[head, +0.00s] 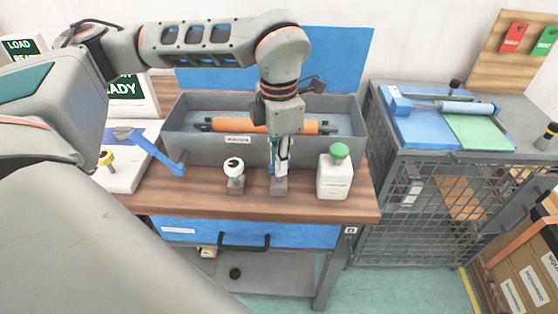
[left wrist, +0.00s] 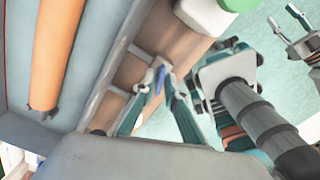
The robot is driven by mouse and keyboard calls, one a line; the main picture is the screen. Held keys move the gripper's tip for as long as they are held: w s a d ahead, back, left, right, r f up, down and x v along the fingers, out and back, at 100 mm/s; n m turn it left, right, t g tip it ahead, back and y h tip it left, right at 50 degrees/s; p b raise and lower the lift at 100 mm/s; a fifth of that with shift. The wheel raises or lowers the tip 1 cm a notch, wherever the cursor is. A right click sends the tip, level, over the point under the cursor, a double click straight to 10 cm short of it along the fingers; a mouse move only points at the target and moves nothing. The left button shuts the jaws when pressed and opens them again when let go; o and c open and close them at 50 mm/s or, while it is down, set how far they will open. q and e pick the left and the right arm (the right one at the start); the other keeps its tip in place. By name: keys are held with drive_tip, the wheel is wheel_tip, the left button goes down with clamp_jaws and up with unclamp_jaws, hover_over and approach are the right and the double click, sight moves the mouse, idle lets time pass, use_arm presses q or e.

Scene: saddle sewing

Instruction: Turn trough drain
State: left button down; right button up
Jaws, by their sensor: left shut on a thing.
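The grey trough (head: 215,143) stands on the wooden bench, with an orange roller (head: 225,125) lying across it; trough and roller also show in the left wrist view (left wrist: 100,107), (left wrist: 55,50). My left gripper (head: 281,172) points down at the trough's front wall, above a small grey block (head: 280,187) on the bench. In the left wrist view its fingers (left wrist: 153,86) are closed around a small blue piece (left wrist: 159,79), apparently the drain handle. The fingers hide most of the drain. What looks like my right gripper (left wrist: 284,20) is off to the right, fingers apart.
A white bottle with a green cap (head: 335,175) stands just right of my left gripper. A white-topped knob (head: 234,170) stands to its left. A blue crank (head: 160,150) is farther left. A blue drawer (head: 270,234) is below. A caged cabinet (head: 425,200) stands at right.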

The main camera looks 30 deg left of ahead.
use_arm(q)
drive_tip(key=shift+n, duration=2.2)
drive_tip(key=c, duration=2)
unclamp_jaws()
drive_tip(key=shift+c, duration=0.2)
wheel_tip(320, 180, up, 12)
